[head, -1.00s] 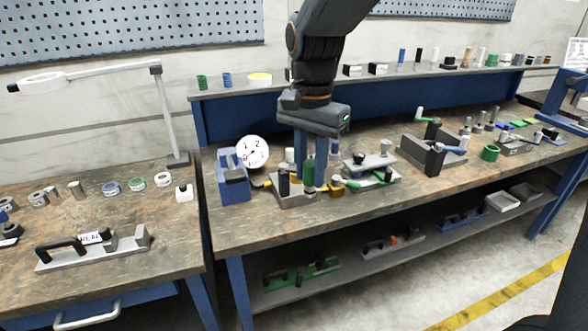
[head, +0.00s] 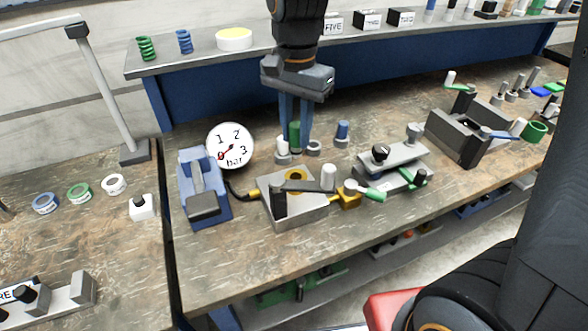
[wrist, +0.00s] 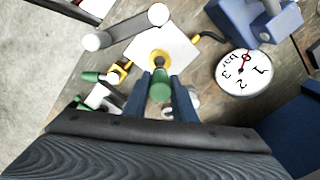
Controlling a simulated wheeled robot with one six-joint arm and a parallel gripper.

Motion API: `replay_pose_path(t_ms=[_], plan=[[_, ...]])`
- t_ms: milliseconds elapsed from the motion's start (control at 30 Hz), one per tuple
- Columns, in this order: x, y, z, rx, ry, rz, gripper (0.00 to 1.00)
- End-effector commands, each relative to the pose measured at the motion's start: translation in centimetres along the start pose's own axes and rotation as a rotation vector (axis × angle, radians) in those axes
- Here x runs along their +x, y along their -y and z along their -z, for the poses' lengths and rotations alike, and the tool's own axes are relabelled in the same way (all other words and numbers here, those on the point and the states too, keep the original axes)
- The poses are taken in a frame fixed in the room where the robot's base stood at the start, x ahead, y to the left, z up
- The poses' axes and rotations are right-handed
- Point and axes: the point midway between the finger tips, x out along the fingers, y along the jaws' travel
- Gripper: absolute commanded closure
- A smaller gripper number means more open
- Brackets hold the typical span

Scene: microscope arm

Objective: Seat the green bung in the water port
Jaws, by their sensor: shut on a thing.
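The green bung (head: 295,136) is upright between the fingers of my gripper (head: 295,143), which is shut on it. In the head view it shows behind the grey valve block (head: 296,211). The block's top has a yellow-ringed port (head: 297,176), which I take as the water port; a lever with a white knob (head: 328,176) stands beside it. In the wrist view the green bung (wrist: 160,90) sits between the fingertips, its dark end overlapping the view of the yellow ring (wrist: 160,55). The bung is apart from the port in the head view.
A pressure gauge (head: 230,146) and a blue pump-like unit (head: 203,188) stand left of the block. A white bung (head: 282,149), a grey ring holder (head: 314,148) and a blue bung (head: 342,132) stand behind it. A green-handled valve fixture (head: 393,165) is at right. Front bench is clear.

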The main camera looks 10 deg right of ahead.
Motion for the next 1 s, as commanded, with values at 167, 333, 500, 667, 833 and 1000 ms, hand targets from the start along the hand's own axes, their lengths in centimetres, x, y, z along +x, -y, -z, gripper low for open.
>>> replay_pose_path(t_ms=[167, 333, 500, 667, 833, 1000], plan=[[3.1, -0.2, -0.1, 0.001, 0.003, -0.005, 1.00], [4.9, -0.2, 0.0, 0.003, 0.001, -0.002, 1.00], [6.8, -0.3, 0.0, 0.004, 0.004, -0.006, 1.00], [8.7, -0.3, 0.0, 0.004, 0.003, -0.004, 1.00], [9.3, -0.2, 0.1, 0.004, 0.000, 0.000, 1.00], [9.3, -0.2, 0.1, 0.004, 0.000, 0.000, 1.00]])
